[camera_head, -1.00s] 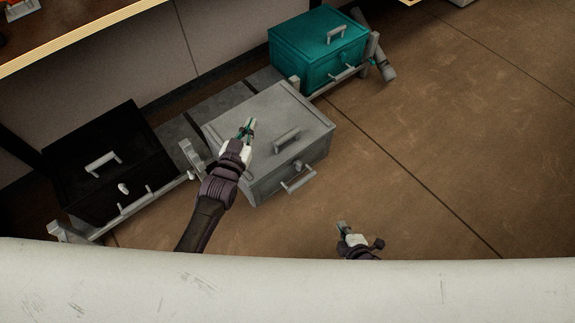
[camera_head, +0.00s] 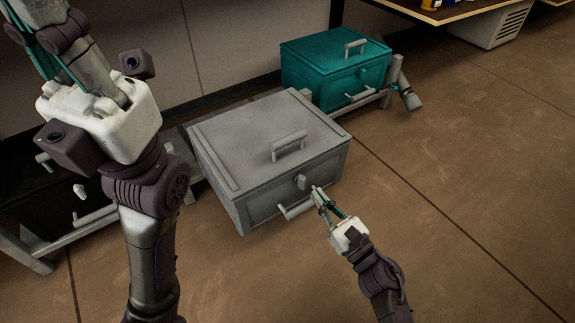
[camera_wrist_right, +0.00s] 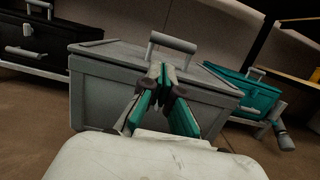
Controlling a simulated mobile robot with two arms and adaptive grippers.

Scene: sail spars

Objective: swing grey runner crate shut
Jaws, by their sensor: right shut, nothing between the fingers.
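The grey runner crate (camera_head: 265,150) stands between the black and teal crates, its lid down flat, with a bar handle on top and a knob and lower handle on its front. It also fills the middle of the right wrist view (camera_wrist_right: 105,85). My right gripper (camera_head: 318,192) is shut and empty, just in front of the crate's front face near the knob; I cannot tell whether it touches. Its fingers show in the right wrist view (camera_wrist_right: 161,70) in front of the crate. My left gripper's fingertips are out of the frame; the left arm rises large at the left.
A teal crate (camera_head: 325,72) sits behind to the right on a low rack, with a grey cylinder (camera_head: 408,92) beside it. A black crate (camera_head: 35,185) is at left, partly hidden by my arm. A table (camera_head: 450,10) is at upper right. The brown floor at right is clear.

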